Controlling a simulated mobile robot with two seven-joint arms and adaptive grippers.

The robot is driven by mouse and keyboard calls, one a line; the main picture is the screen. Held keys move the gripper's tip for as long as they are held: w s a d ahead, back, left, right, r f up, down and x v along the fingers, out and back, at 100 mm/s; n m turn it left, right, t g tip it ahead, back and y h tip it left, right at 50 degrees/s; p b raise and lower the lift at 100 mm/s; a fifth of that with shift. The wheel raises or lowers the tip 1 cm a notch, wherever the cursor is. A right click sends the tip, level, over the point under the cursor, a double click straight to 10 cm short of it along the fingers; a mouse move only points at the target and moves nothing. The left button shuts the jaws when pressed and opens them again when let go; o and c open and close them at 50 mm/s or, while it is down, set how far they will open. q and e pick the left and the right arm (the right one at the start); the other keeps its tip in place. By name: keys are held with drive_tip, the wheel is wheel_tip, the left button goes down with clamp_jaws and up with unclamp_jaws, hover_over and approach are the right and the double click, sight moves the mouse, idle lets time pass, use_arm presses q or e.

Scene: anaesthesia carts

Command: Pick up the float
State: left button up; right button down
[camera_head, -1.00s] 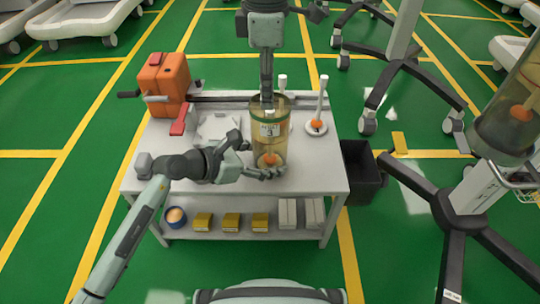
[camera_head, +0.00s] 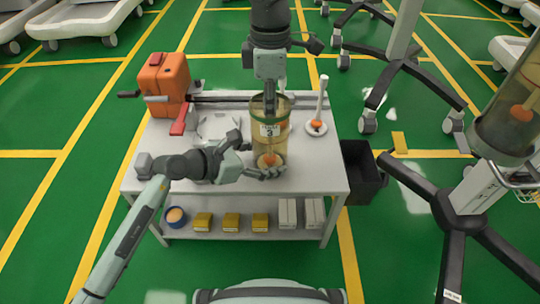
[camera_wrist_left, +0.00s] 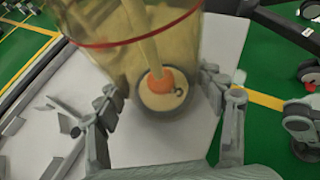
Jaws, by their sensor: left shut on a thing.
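A clear amber canister (camera_head: 283,146) labelled 3 stands at the front of the table. An orange float (camera_head: 269,159) on a pale rod and round disc sits low inside it. The float also shows in the left wrist view (camera_wrist_left: 155,81), seen through the canister wall. My left gripper (camera_head: 262,172) is shut on the canister near its base, with its fingers (camera_wrist_left: 177,110) on either side. My right gripper (camera_head: 270,104) comes down from above at the canister's mouth. Its fingertips are hard to make out.
Another orange float (camera_head: 316,124) on a white rod and disc stands right of the canister. An orange box with a crank (camera_head: 164,80) stands at the table's back left. A dark bin (camera_head: 360,170) is beside the table. A second canister (camera_head: 505,130) hangs at right.

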idle(0.3)
wheel_tip(320, 180, up, 28)
idle(0.4)
use_arm(q)
drive_tip(key=o, duration=0.9)
drive_tip(key=shift+o, duration=0.2)
drive_tip(key=shift+a, duration=0.1)
